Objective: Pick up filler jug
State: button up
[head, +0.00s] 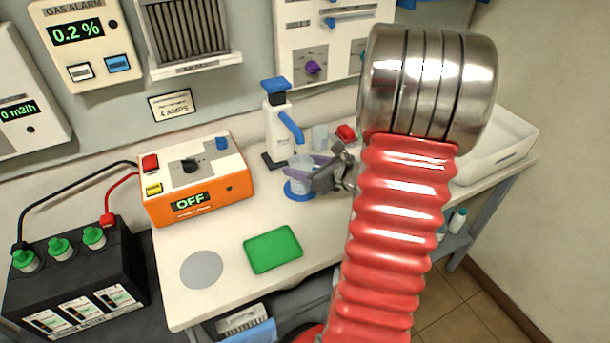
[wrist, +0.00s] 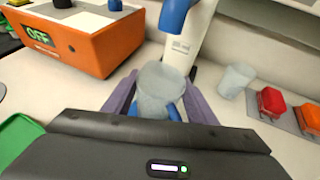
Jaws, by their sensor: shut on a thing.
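A translucent grey cup, which I take as the filler jug (wrist: 160,85), sits between the two purple fingers of my gripper (wrist: 160,97) in the wrist view. The fingers are shut on its sides. In the head view my gripper (head: 308,168) holds the jug (head: 299,175) over a round blue pad (head: 298,193) on the bench. I cannot tell if the jug touches the pad. A white dispenser (head: 279,130) with a blue spout (head: 291,127) stands right behind the jug. The fingers partly hide the jug.
A second translucent cup (wrist: 236,80) stands right of the dispenser, near a red block (wrist: 270,101). An orange charger (head: 195,185) reading OFF is left. A green tray (head: 272,250) and a grey disc (head: 201,269) lie in front. A white bin (head: 500,150) is right.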

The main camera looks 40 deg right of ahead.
jog(key=shift+r, duration=0.25)
jog(key=shift+r, duration=1.6)
jog(key=s, duration=1.8)
jog(key=shift+d, duration=0.4)
jog(key=shift+s+f, duration=0.1)
dwell(0.7)
